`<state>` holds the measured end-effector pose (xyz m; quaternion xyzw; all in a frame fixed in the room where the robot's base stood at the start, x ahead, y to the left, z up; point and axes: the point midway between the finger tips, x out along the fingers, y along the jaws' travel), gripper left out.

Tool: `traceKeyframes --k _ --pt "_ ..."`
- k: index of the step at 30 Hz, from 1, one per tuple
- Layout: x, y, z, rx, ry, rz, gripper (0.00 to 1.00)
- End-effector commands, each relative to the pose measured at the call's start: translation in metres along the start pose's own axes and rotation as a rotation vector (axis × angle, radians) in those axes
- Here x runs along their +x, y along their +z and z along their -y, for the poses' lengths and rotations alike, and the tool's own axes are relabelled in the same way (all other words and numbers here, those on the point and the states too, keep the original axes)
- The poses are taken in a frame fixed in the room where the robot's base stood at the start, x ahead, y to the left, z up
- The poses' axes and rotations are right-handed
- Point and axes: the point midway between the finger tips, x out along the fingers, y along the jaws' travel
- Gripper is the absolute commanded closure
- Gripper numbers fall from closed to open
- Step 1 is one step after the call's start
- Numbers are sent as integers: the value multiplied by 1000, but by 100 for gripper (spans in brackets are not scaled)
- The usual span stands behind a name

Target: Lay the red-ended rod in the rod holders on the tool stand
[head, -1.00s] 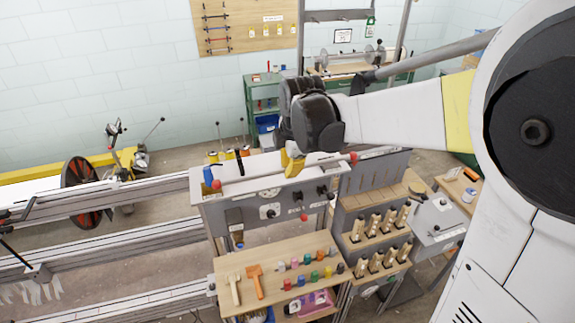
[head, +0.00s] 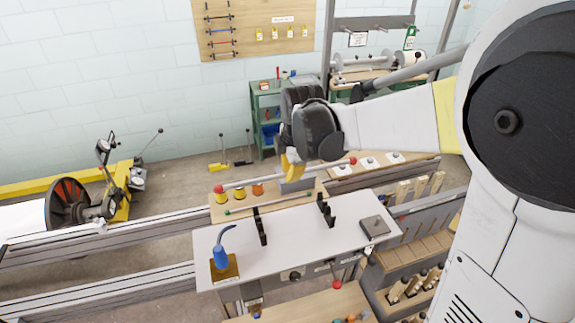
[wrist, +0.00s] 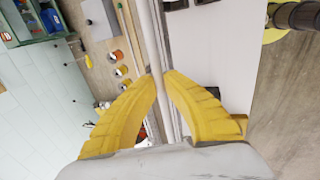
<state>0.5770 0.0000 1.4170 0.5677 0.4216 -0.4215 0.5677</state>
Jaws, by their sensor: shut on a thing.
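The red-ended rod (head: 244,182) is white with a red ball at each end. My gripper (head: 291,174) is shut around its middle and holds it in the air. In the head view the rod appears above the back edge of the tool stand (head: 204,250). Two black rod holders, a left one (head: 260,226) and a right one (head: 326,211), stand upright on the stand's pale top and appear empty, lower in the picture than the rod. In the wrist view the rod (wrist: 151,40) runs between the yellow fingers (wrist: 160,78); its ends are not visible there.
A green-ended rod (head: 275,204) lies behind the holders, near several colored spools (head: 239,193). A blue tool on a base (head: 221,255) stands at the stand's left, and a grey block (head: 374,227) at its right.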

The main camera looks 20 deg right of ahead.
Motion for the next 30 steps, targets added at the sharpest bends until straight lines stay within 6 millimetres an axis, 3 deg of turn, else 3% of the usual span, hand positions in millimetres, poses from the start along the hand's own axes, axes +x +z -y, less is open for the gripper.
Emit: traceKeyframes --k 1,6,17,30 --pt "13 0 4 0 0 0 100" --pt "36 0 11 0 0 0 100" --pt "50 0 16 0 0 0 100" --pt "86 0 27 0 0 0 100"
